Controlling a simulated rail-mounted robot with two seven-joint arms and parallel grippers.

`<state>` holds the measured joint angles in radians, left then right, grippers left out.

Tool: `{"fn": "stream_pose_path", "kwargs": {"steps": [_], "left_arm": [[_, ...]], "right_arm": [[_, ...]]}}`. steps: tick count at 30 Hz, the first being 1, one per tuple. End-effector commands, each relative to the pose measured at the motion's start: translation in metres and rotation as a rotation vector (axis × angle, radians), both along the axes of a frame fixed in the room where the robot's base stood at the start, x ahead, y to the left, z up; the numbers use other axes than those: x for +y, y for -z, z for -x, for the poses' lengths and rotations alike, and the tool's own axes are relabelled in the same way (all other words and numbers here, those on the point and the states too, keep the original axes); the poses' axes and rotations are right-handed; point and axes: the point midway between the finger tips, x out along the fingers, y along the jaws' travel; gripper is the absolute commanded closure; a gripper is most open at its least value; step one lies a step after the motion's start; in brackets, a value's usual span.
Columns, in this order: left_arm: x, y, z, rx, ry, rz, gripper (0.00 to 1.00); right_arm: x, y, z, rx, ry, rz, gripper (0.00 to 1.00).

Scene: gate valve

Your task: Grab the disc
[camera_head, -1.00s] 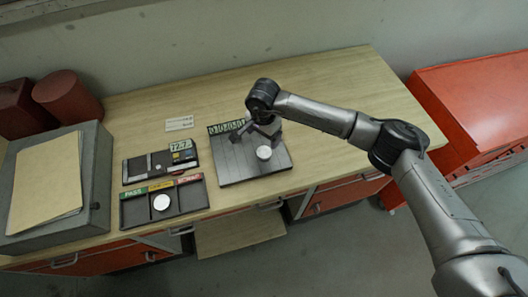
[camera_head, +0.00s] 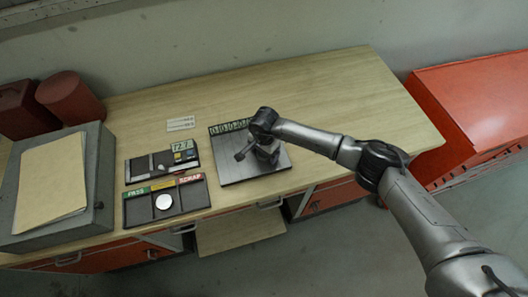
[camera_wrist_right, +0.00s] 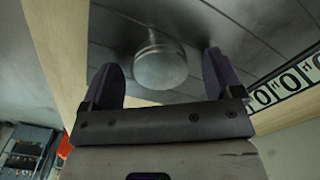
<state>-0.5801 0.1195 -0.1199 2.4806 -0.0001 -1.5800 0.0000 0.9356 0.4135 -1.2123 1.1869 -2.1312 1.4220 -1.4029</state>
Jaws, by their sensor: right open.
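A round pale grey disc (camera_wrist_right: 160,66) shows in the right wrist view, at the dark plate (camera_wrist_right: 120,30), with its flat face towards the camera. My right gripper (camera_wrist_right: 158,72) is open, with one dark finger on each side of the disc and a visible gap to each. In the head view my right gripper (camera_head: 257,153) is over the dark plate (camera_head: 240,173) and hides this disc. Another white disc (camera_head: 164,202) lies in the middle compartment of the labelled tray (camera_head: 138,212), left of the plate. My left gripper is not in view.
A device with a number display (camera_head: 182,146) sits behind the tray. A strip of digits (camera_head: 229,127) stands along the plate's back edge. A grey box (camera_head: 98,165) with papers is at the left. The bench's right side (camera_head: 375,95) is clear.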

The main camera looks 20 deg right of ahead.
Motion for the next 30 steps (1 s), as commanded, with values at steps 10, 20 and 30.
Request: {"fn": "stream_pose_path", "kwargs": {"steps": [10, 20, 30], "left_arm": [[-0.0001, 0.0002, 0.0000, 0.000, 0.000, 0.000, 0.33], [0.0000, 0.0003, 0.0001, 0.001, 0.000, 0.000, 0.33], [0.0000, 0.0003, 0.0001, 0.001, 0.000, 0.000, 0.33]], "right_arm": [[0.0002, 0.0006, -0.0001, -0.001, 0.000, -0.001, 0.25], [0.0001, 0.0004, -0.0002, -0.001, 0.000, -0.001, 0.57], [0.0003, -0.0005, -0.0007, -0.002, 0.000, -0.001, 0.79]]}}
